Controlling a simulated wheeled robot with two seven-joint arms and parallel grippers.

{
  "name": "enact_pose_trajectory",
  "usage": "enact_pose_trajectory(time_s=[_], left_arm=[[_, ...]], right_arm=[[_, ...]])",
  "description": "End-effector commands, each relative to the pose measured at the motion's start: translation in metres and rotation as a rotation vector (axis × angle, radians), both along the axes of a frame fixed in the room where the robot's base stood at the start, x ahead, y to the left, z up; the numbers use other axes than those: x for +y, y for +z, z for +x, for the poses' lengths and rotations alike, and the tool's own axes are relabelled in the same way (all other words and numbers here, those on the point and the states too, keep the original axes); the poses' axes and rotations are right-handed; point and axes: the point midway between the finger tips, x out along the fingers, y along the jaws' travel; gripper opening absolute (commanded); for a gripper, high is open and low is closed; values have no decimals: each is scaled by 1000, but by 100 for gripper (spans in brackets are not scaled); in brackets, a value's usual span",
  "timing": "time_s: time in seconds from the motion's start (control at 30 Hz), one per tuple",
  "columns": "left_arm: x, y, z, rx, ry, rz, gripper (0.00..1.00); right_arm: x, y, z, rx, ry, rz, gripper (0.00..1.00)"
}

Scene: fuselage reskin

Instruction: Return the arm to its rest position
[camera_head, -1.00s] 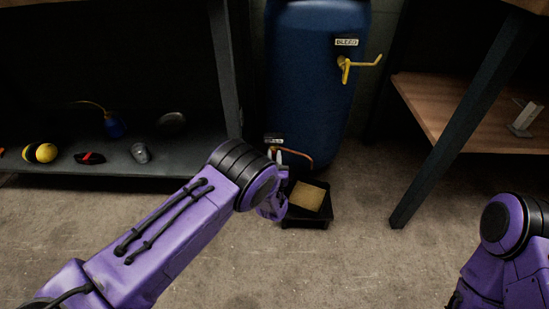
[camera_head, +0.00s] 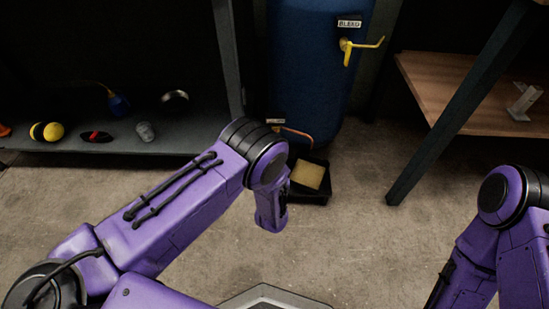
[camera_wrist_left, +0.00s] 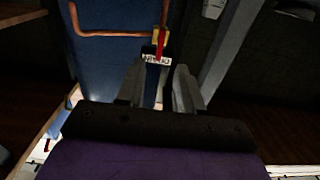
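My left arm (camera_head: 165,210) comes in from the left in the head view, its elbow bent and its forearm (camera_head: 271,205) pointing down over the floor. The left gripper itself is hidden in the head view. In the left wrist view the left gripper (camera_wrist_left: 158,88) shows two grey fingers standing apart with nothing between them. Behind the gap, away from the fingers, is a small red and yellow valve handle (camera_wrist_left: 161,42) with a white label on the blue tank (camera_wrist_left: 110,60). My right arm (camera_head: 500,230) is at the right edge of the head view; its gripper is out of frame.
The blue tank (camera_head: 317,75) with a yellow lever (camera_head: 347,47) stands at the back. A black tray (camera_head: 319,196) with a tan pad (camera_head: 308,175) sits on the floor before it. A dark shelf (camera_head: 180,135) with several items is left, a wooden shelf (camera_head: 440,85) right. The middle floor is open.

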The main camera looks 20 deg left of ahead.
Motion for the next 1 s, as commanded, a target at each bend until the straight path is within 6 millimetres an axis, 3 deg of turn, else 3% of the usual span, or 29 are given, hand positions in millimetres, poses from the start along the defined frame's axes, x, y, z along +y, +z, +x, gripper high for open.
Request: enact_pose_trajectory(time_s=[0.43,0.53,0.63,0.73,0.83,1.0], left_arm=[[0,-1,0,-2,-1,-12,36],[-4,-23,-12,85,-46,-86,36],[26,-67,-64,314,-43,-148,36],[63,-101,-133,554,21,-219,36],[89,-116,-197,736,97,-282,36],[113,-118,-290,965,219,-371,36]], right_arm=[[0,0,0,0,0,0,43],[0,-1,0,0,0,0,43],[0,0,0,0,0,0,43],[0,0,0,0,1,0,43],[0,0,0,0,0,0,43],[0,0,0,1,0,1,43]])
